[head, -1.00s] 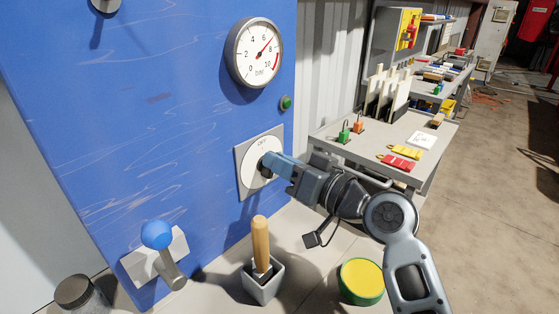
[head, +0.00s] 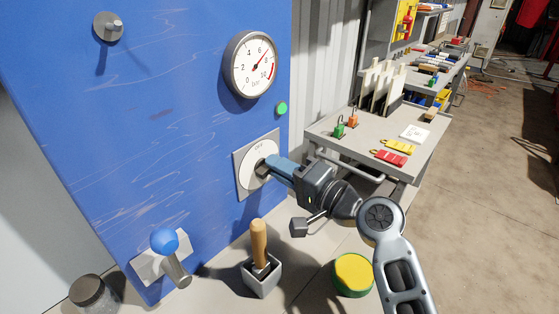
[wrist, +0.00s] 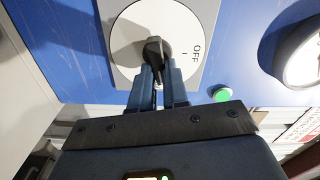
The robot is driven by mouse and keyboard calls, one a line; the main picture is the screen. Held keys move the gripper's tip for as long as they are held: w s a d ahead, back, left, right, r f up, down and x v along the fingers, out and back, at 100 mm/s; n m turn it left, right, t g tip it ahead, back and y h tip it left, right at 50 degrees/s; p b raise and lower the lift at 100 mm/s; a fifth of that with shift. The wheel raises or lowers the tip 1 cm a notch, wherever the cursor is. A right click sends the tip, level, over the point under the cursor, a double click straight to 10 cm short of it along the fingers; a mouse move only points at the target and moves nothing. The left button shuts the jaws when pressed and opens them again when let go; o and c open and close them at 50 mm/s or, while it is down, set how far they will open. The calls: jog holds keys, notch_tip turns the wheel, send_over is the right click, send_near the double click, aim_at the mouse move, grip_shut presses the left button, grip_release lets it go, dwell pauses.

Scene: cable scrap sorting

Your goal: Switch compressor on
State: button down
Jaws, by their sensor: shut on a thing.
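The rotary switch is a dark knob (wrist: 154,47) on a white disc (wrist: 130,22) marked OFF, set in a grey square plate (head: 241,184) on the blue panel. My gripper (head: 267,166) is shut on the knob. In the wrist view its two blue fingers (wrist: 159,78) hold the knob from either side. A green lamp (head: 282,108) above right of the switch looks bright and lit; it also shows in the wrist view (wrist: 222,94). The fingers partly hide the knob in the head view.
A round bar gauge (head: 251,64) sits above the switch, its needle pointing up and right. A blue-ball lever (head: 164,241) is at lower left. Below stand a wooden-handled tool (head: 259,243) in a grey holder and a yellow-green round thing (head: 352,275). A grey bench (head: 388,136) is at right.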

jog(key=shift+f+m+p, duration=0.1)
jog(key=shift+m+p, duration=0.4)
jog(key=shift+m, duration=0.6)
jog(key=shift+d+f, duration=0.1)
jog(key=c, duration=1.1)
grip_release()
jog(key=b+v, duration=0.1)
jog(key=v, duration=0.6)
jog(key=shift+s+d, duration=0.25)
jog(key=shift+d, duration=0.05)
